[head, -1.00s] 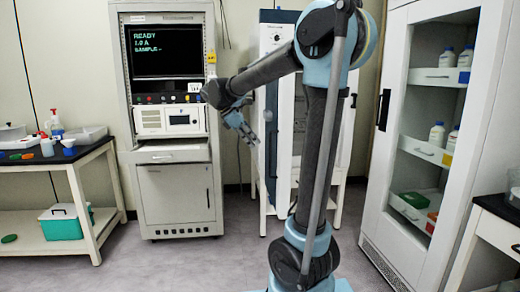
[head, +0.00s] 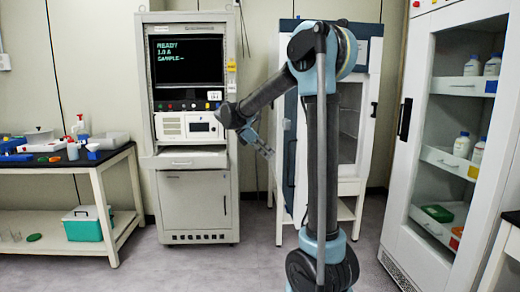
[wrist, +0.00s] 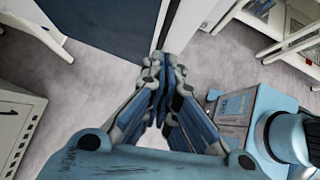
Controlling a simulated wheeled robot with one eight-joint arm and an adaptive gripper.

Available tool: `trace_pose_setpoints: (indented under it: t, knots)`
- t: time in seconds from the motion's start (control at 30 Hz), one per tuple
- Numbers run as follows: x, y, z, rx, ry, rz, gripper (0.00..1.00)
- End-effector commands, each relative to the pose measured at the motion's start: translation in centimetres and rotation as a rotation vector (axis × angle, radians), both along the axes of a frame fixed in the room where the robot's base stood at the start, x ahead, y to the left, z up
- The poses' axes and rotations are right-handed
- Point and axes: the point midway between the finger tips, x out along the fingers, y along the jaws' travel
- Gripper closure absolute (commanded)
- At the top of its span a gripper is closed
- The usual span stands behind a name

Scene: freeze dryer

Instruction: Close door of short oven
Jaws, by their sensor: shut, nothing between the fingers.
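The short oven is the white cabinet (head: 375,75) on a white stand behind my arm in the head view. Its door (head: 289,150) stands open at the left, swung toward me, with a dark blue edge. The oven's interior shows to the right of my arm. My gripper (head: 266,151) is shut and empty, just left of the door in the head view. In the wrist view, my gripper (wrist: 165,58) has its fingertips together by the lower edge of a dark blue panel (wrist: 105,30), which looks like the door. I cannot tell whether they touch. My arm hides part of the oven.
A grey instrument rack (head: 195,205) with a screen stands left of the oven. A black-topped bench (head: 75,162) with bottles and trays is further left. A tall white glass-fronted cabinet (head: 415,120) stands at the right. The grey floor (head: 200,265) in front is clear.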

Motion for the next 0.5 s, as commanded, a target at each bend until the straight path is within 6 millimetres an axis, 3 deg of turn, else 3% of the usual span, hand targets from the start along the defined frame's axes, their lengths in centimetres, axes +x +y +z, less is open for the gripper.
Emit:
trace_pose_setpoints:
  t: [0.13, 0.3, 0.5]
  knots:
    - [0.3, -1.9, -1.8, 0.000, 0.001, -0.004, 1.00]
    - [0.7, -4.2, -1.6, 0.000, -0.001, -0.004, 1.00]
    - [1.0, -5.4, -1.6, 0.000, -0.001, -0.002, 1.00]
